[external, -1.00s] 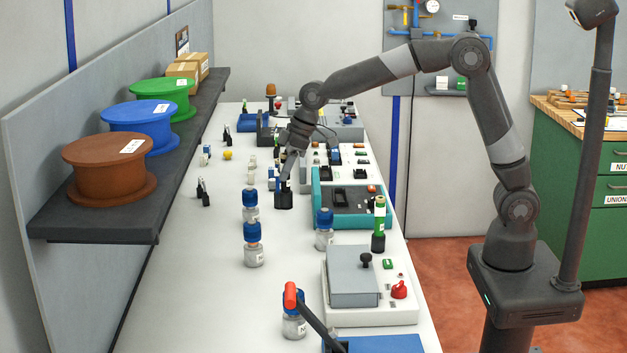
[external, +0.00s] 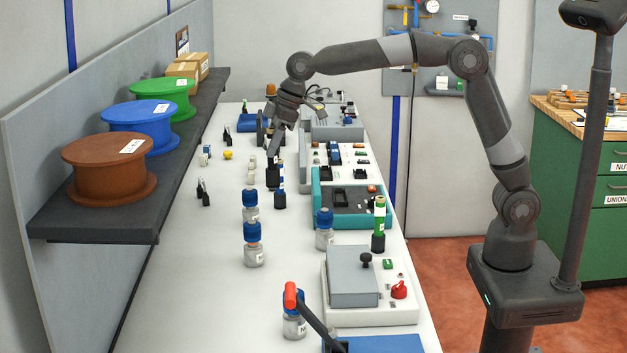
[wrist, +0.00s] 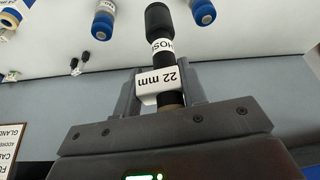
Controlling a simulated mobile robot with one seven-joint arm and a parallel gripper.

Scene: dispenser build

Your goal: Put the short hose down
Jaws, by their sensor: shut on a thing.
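The short hose is a dark upright piece with white labels reading "HOS…" and "22 mm" (wrist: 163,46). In the wrist view it sits between the two fingers of my gripper (wrist: 163,88), which is shut on it. Its thick black end points away from the gripper, over the white bench. In the external view my gripper (external: 273,152) points down over the bench, and the dark hose (external: 272,178) shows just below the fingertips. I cannot tell whether its lower end touches the bench.
A blue-and-white piece on a black foot (external: 280,192) stands close beside the hose. Blue-capped jars (external: 253,245) stand nearer the camera. A teal-edged tray (external: 318,205) lies to the right. The bench (external: 190,260) is clear to the left front.

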